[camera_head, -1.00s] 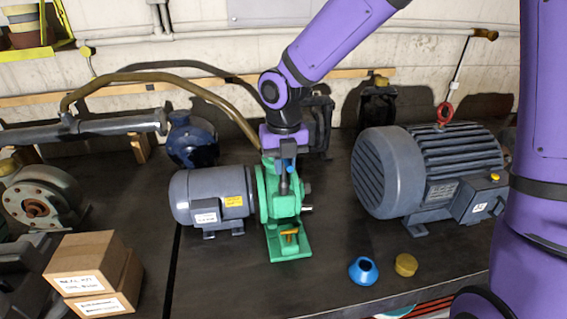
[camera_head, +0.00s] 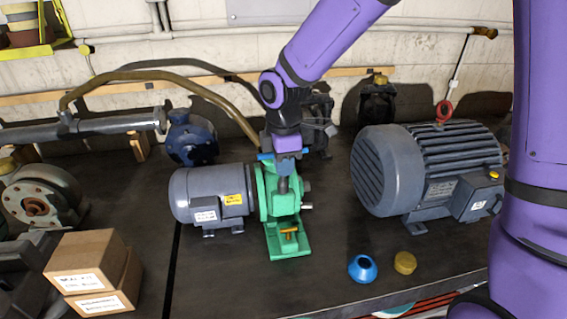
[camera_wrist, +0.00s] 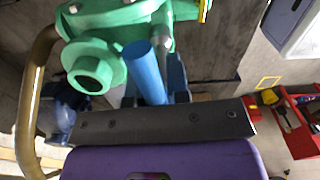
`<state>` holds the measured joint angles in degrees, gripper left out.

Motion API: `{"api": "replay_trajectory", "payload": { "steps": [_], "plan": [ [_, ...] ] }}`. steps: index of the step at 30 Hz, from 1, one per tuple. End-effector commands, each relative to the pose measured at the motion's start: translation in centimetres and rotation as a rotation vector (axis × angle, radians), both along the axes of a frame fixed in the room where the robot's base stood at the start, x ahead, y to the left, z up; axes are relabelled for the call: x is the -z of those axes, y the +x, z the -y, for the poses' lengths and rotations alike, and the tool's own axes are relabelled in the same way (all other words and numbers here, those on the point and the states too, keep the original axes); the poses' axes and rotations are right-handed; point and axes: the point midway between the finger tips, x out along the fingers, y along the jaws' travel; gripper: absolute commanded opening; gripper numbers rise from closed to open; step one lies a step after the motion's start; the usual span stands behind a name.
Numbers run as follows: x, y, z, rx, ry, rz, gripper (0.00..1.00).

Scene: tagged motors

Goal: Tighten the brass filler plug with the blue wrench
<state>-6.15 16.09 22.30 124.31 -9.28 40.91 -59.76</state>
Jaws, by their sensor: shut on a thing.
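The blue wrench (camera_head: 267,156) is in my gripper (camera_head: 283,182), its blue bar showing crosswise just above the green pump housing (camera_head: 283,205). In the wrist view the blue wrench (camera_wrist: 146,72) runs between the dark fingers of my gripper (camera_wrist: 155,88), with the green housing (camera_wrist: 105,45) close beyond. My gripper is shut on the wrench, pointing down at the top of the housing. I cannot make out the brass filler plug there; the gripper and wrench cover that spot. Whether the wrench sits on the plug cannot be told.
A grey motor (camera_head: 210,195) joins the housing's left side. A large dark motor (camera_head: 430,175) stands right. A blue funnel-like piece (camera_head: 362,269) and a brass-coloured cap (camera_head: 405,263) lie in front. Cardboard boxes (camera_head: 85,265) stand front left; a bent brown pipe (camera_head: 150,78) passes behind.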

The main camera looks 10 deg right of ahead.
Motion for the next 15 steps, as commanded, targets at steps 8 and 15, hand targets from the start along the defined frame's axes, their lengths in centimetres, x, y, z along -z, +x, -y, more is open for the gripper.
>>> {"api": "replay_trajectory", "payload": {
  "steps": [8,15],
  "plan": [
    [0.36,-0.22,0.06,0.429,-0.003,-0.006,0.0],
    [0.45,-0.23,0.13,0.587,-0.002,-0.007,0.0]
  ]
}}
